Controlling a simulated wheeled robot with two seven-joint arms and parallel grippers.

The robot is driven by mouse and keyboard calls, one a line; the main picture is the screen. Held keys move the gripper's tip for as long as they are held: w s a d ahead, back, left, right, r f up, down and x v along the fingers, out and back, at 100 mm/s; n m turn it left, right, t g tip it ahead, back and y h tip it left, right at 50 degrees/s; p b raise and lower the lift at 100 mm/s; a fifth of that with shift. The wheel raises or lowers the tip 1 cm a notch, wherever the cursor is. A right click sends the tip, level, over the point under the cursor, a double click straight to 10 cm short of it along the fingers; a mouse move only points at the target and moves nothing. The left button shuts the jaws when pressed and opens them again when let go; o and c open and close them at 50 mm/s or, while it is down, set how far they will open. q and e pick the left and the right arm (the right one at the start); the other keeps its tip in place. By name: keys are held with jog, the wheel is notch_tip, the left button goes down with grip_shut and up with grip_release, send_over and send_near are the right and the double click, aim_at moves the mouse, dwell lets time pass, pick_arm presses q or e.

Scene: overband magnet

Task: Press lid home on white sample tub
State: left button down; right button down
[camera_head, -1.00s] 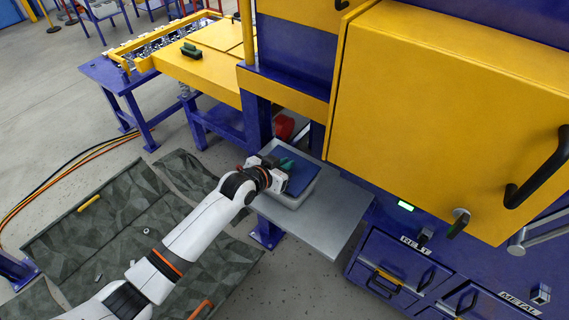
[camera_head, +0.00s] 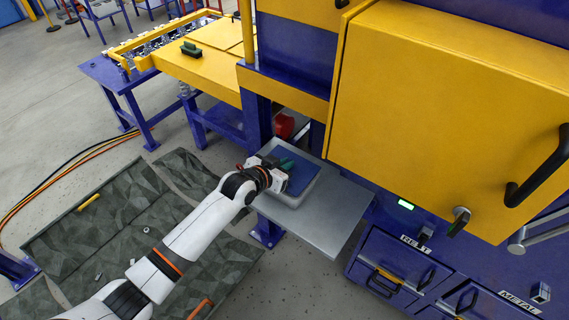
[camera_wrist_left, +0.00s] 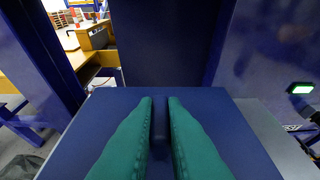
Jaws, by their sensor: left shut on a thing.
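The white sample tub (camera_head: 294,201) stands on a grey metal shelf, below the machine's yellow door. The blue lid (camera_head: 304,176) lies flat over the tub's mouth, with the pale rim showing along its right side. I cannot tell whether the lid is seated all round, since my arm covers the left side. My left gripper (camera_head: 286,164) is over the lid. In the left wrist view, its green fingers (camera_wrist_left: 160,100) are shut on a narrow dark blue grip of the lid (camera_wrist_left: 75,132). My right gripper is not in view.
The grey shelf (camera_head: 335,215) is bare to the right of the tub. A blue post (camera_head: 257,120) rises close behind it. The yellow door (camera_head: 440,110) with a black handle overhangs at right. A red object (camera_head: 284,126) sits behind the tub.

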pick_arm(q)
jog(key=shift+f+b, duration=0.45)
jog(key=shift+f, duration=0.25)
jog(key=c, duration=1.4)
grip_release()
jog(key=v, duration=1.2)
jog(key=shift+w, duration=0.1)
